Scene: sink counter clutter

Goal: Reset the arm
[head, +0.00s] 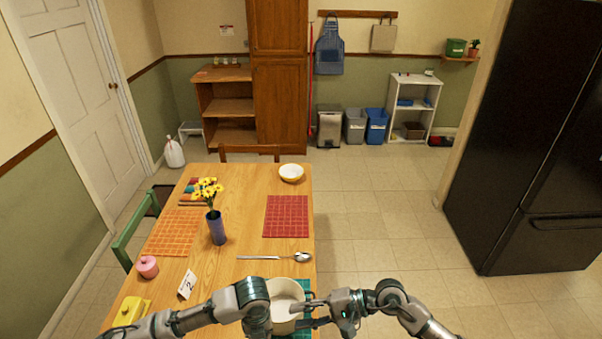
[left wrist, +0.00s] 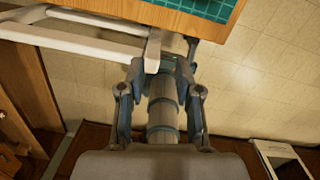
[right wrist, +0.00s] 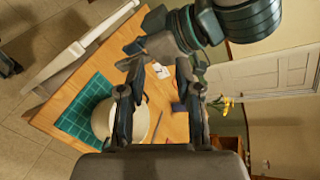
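My right gripper (head: 310,312) is over the near right edge of the table, by a cream pot (head: 284,290). In the right wrist view its fingers (right wrist: 162,80) are apart with nothing gripped, and the pot (right wrist: 101,118) shows behind the left finger. I cannot tell whether they touch. My left arm comes in from the left in front of the pot; its gripper is hidden in the head view. In the left wrist view the left gripper (left wrist: 160,70) is open, with a grey jointed part of mine between or behind the fingers.
The wooden table (head: 240,200) holds a blue vase of flowers (head: 217,228), a spoon (head: 300,257), a bowl (head: 291,173), a pink jar (head: 147,267), a yellow dish (head: 131,311) and a number card (head: 187,284). Floor right of the table is clear up to a black fridge (head: 535,150).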

